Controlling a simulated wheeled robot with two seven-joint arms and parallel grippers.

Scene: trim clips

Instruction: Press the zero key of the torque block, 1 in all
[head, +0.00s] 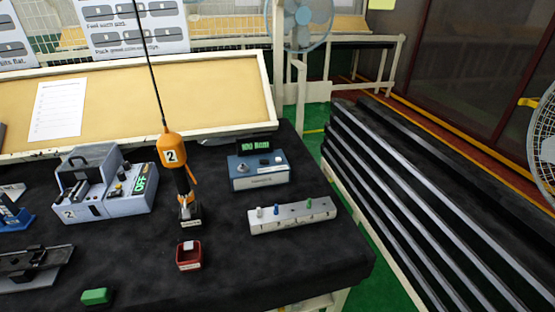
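A blue-grey box (259,171), which looks like the torque block, stands on the dark table right of centre. It has a dark knob or socket and small buttons on its top. A small black display (254,146) with green characters rises at its back. The label on its front is too small to read, and I cannot tell which button is the zero key. Neither of my grippers is in view, and nothing touches the box.
An orange driver (172,148) marked 2 hangs on a cable left of the box. A pale fixture (113,197) stands further left. A white peg strip (292,215), a red bin (189,262) and a green block (95,296) lie nearer. The table's right front is clear.

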